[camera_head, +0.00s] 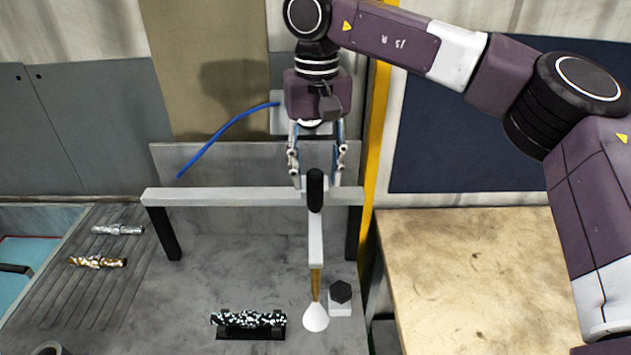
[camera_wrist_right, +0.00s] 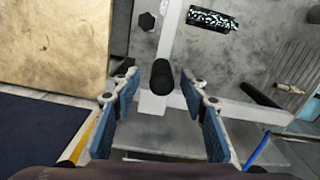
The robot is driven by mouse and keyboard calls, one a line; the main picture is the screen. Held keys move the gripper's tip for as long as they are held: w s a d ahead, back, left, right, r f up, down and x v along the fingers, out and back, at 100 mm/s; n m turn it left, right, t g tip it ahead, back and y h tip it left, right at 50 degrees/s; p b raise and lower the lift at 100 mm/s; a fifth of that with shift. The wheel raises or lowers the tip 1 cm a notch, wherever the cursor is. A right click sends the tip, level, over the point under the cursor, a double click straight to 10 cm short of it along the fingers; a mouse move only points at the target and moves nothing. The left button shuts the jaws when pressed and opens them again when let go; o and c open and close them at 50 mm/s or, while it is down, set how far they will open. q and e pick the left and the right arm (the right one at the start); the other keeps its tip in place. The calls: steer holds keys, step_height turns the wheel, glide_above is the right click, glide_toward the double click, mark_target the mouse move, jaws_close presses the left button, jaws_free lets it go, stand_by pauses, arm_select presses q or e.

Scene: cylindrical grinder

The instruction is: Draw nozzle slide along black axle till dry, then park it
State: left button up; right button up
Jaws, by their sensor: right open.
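The nozzle slide (camera_head: 316,240) is a pale arm on a light rail (camera_head: 230,196), near the rail's right end in the head view. It has an upright black handle (camera_head: 315,190), a brass tube (camera_head: 316,284) and a white cone (camera_head: 316,318) at its front. The black axle (camera_head: 248,319), covered in pale spots, lies in a black cradle left of the cone. My right gripper (camera_head: 317,180) is open, its fingers on either side of the handle. In the wrist view the handle (camera_wrist_right: 162,77) stands between the blue finger pads with gaps on both sides. My left gripper is not in view.
A silver axle (camera_head: 118,229) and a copper-coloured axle (camera_head: 98,262) lie on the grooved left area. A black hexagonal knob (camera_head: 341,291) on a pale block sits right of the cone. A blue hose (camera_head: 225,135) curves behind the rail. A wooden table (camera_head: 490,270) stands clear at right.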

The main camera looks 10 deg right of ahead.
mark_target(316, 188)
steer(key=f, duration=0.3)
steer(key=shift+w+f+p, duration=0.2)
steer(key=shift+f+p, duration=0.1)
steer(key=shift+p, duration=0.1)
steer(key=shift+f, duration=0.25)
steer(key=c, duration=0.9)
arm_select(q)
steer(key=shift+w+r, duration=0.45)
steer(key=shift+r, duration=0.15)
arm_select(e)
jaws_close()
